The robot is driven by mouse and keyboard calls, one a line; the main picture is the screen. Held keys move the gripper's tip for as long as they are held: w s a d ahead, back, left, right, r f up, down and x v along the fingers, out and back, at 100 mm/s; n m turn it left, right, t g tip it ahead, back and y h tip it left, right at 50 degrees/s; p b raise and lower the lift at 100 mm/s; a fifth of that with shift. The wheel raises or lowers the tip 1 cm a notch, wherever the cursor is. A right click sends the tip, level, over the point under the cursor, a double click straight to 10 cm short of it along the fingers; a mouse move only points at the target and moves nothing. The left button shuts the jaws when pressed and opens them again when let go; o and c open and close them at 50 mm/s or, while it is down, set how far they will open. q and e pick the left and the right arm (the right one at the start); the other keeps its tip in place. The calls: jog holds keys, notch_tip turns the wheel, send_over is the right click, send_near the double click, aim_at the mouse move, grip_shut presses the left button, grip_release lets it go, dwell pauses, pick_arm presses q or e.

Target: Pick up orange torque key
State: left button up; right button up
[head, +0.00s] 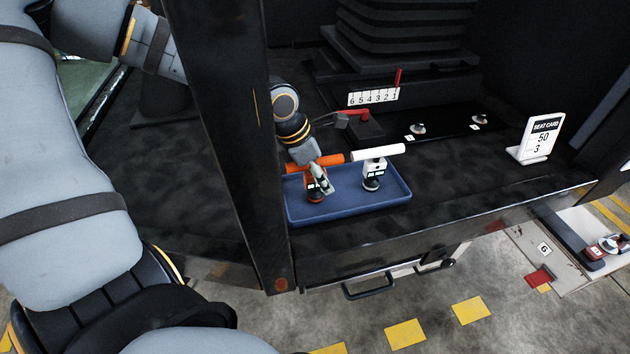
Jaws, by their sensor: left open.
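The orange torque key (329,158) stands in the blue tray (350,214) on the dark cab floor. Its orange T-handle lies crosswise at the top, and a label shows on its lower body. My left gripper (321,180) reaches in from behind the black post and points down over this key. It is open, with its fingers close in front of the key and hiding part of its handle and body. I cannot tell whether they touch it. A white torque key (377,152) stands just to the right in the same tray. My right gripper is out of view.
The black post (225,120) stands left of the tray, close to my left arm. Behind are a numbered strip (373,97), a red lever (364,116) and the seat base. A seat card (540,138) stands at right. Cab floor between tray and card is clear.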

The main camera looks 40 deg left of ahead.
aim_at(331, 157)
pick_arm(q)
grip_shut()
jog(key=shift+r, duration=0.1)
dwell(0.4)
notch_tip(331, 157, up, 10)
jog(key=p, duration=0.2)
jog(key=shift+p, duration=0.4)
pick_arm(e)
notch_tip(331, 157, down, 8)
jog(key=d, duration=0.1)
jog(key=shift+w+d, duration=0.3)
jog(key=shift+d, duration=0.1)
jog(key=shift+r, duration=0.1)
